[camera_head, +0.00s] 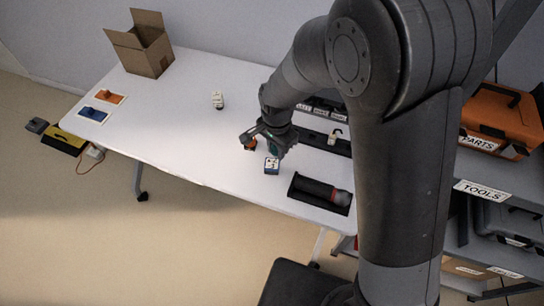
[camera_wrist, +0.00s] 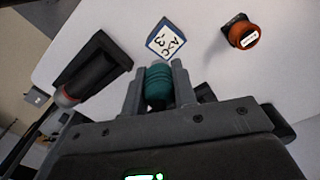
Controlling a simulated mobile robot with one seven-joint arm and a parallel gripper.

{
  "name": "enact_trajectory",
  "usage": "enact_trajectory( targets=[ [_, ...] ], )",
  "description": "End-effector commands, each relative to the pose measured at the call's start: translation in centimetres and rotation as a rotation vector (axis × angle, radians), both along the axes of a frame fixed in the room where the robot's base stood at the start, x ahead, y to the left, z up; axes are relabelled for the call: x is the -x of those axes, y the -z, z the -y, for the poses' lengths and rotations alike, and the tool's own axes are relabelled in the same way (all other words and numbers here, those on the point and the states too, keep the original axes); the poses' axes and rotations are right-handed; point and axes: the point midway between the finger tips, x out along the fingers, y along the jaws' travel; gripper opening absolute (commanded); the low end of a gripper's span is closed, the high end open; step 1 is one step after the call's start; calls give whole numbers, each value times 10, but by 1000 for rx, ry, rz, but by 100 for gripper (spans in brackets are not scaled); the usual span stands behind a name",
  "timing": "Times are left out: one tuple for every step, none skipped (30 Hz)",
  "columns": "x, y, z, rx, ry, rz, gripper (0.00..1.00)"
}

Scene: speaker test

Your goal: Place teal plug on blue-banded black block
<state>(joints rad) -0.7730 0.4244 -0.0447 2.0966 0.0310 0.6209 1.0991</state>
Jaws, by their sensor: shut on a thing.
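The teal plug (camera_wrist: 158,86) is between the two fingers of my gripper (camera_wrist: 160,92) in the wrist view, and the gripper is shut on it. In the head view a bit of teal shows at my gripper (camera_head: 274,147). The blue-banded block (camera_head: 272,167) stands on the white table just below my gripper in the picture. In the wrist view this block (camera_wrist: 166,40) has a white labelled top and blue edges, just beyond the plug's far end. The plug looks apart from it; the height between them is hard to tell.
An orange and black piece (camera_wrist: 243,34) stands close to the block. A black tray (camera_head: 296,193) with a dark red-ended cylinder lies to the right. A white piece (camera_head: 218,100), a cardboard box (camera_head: 150,60) and orange and blue mats are farther left. The table's middle is clear.

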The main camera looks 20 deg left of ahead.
Motion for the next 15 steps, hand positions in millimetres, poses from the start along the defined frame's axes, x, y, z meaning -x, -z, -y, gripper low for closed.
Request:
enact_trajectory(
  targets=[
    [1, 4, -6, 1, -1, 0, 3],
    [1, 6, -8, 1, 0, 0, 3],
    [2, 7, -11, 1, -1, 0, 3],
    [2, 7, -12, 0, 0, 0, 3],
    [2, 8, -13, 0, 0, 0, 3],
    [2, 10, -13, 1, 0, 0, 3],
    [2, 13, -13, 1, 0, -1, 3],
    [2, 16, -13, 1, 1, -2, 3],
    [2, 21, -13, 1, 1, -2, 3],
    [2, 26, -12, 2, 1, -3, 3],
    [3, 30, -12, 3, 1, -3, 3],
    [2, 37, -12, 2, 1, -3, 3],
    [2, 41, -12, 3, 1, -3, 3],
    [2, 44, -12, 2, 1, -3, 3],
    [2, 47, -12, 1, 1, -2, 3]
  ],
)
